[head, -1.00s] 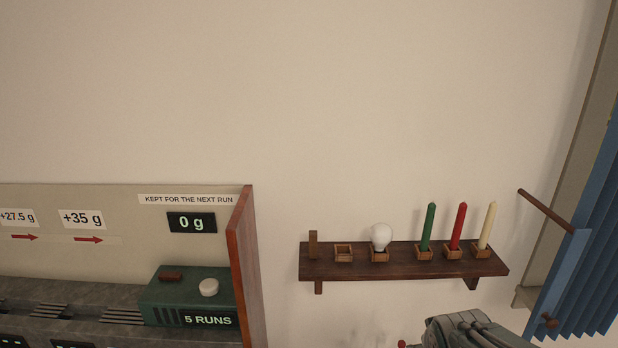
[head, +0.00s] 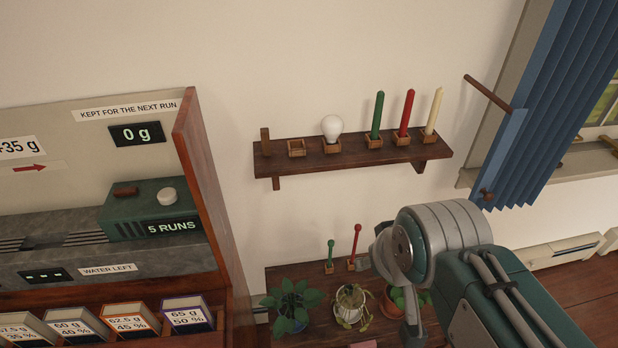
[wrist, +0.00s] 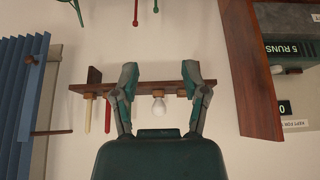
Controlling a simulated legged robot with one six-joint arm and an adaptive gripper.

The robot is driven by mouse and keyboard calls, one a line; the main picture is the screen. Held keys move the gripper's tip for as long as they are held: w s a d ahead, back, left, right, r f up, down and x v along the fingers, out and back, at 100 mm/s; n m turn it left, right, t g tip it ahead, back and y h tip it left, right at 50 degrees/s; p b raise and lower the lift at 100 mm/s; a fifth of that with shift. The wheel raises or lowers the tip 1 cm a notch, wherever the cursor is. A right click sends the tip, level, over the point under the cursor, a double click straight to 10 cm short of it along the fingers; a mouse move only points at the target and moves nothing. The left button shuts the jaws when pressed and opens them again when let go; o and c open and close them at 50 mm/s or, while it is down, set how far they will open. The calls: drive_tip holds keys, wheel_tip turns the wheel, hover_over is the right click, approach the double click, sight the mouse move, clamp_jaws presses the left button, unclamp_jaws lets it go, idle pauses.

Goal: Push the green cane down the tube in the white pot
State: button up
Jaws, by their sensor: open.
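The green cane (head: 331,252) stands upright in a small holder on the low plant shelf, topped with a round knob. In the head view my arm covers part of the low shelf's right side.
A red cane (head: 356,243) stands beside the green one. A blue pot (head: 289,324) and an orange pot (head: 391,304) flank the white pot. The wall shelf (head: 345,156) holds candles and a bulb. A wooden cabinet side (head: 200,165) rises at left; a blue shutter (head: 540,110) hangs at right.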

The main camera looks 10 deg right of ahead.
drive_tip(key=w+d+f+n+h, duration=0.2)
drive_tip(key=w+d+f+n, duration=0.1)
drive_tip(key=w+n, duration=0.55)
drive_tip(key=n+g, duration=0.2)
drive_tip(key=n, duration=2.1)
hover_over(330, 248)
drive_tip(key=s+a, duration=0.2)
drive_tip(key=s, duration=0.1)
wheel_tip(330, 248, down, 31)
drive_tip(key=x, duration=1)
drive_tip(key=shift+w+d+r, duration=0.25)
drive_tip(key=shift+w+d, duration=0.05)
clamp_jaws()
